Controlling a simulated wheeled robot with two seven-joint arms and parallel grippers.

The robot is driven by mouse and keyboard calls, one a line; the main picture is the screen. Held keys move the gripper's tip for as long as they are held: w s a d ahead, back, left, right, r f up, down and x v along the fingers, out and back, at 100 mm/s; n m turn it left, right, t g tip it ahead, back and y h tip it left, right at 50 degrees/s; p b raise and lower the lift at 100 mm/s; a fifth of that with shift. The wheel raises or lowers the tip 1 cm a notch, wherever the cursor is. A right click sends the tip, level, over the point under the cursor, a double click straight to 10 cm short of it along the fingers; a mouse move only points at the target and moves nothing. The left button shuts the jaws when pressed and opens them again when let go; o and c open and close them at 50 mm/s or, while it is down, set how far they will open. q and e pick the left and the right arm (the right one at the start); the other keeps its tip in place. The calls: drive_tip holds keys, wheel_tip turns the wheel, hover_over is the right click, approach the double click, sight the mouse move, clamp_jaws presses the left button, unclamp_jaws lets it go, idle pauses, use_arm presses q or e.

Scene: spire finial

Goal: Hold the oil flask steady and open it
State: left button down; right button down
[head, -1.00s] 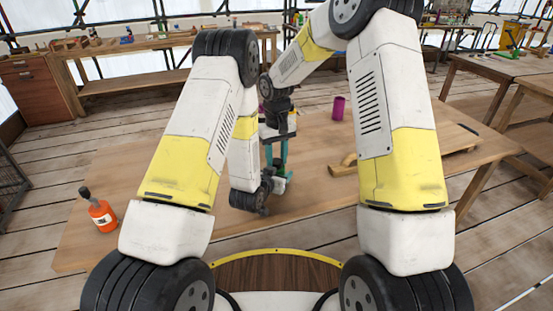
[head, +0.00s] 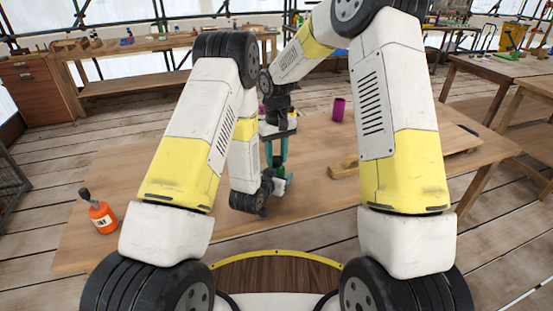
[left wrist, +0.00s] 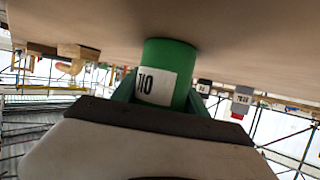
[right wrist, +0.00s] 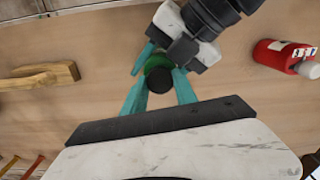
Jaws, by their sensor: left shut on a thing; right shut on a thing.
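The green oil flask (left wrist: 168,62) stands on the table, its white label upside down in the left wrist view. My left gripper (left wrist: 160,88) is shut around the flask's body from the side. In the right wrist view I look down on the flask's dark round cap (right wrist: 181,78) and green shoulder (right wrist: 157,64). My right gripper (right wrist: 160,90) comes from above, its teal fingers shut on the cap. In the head view the right gripper (head: 276,155) is upright above the left gripper (head: 280,184), and the flask is mostly hidden between them.
An orange-red bottle with a dark top (head: 101,214) stands at the table's left end. A purple cup (head: 338,109) stands at the back. A wooden piece (head: 345,168) lies right of the grippers. The wooden table (head: 130,170) is bare between the bottle and my left arm.

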sight(277, 159)
drive_tip(key=shift+r, duration=0.4)
drive_tip(key=shift+r, duration=2)
use_arm(q)
drive_tip(key=c, duration=0.5)
unclamp_jaws()
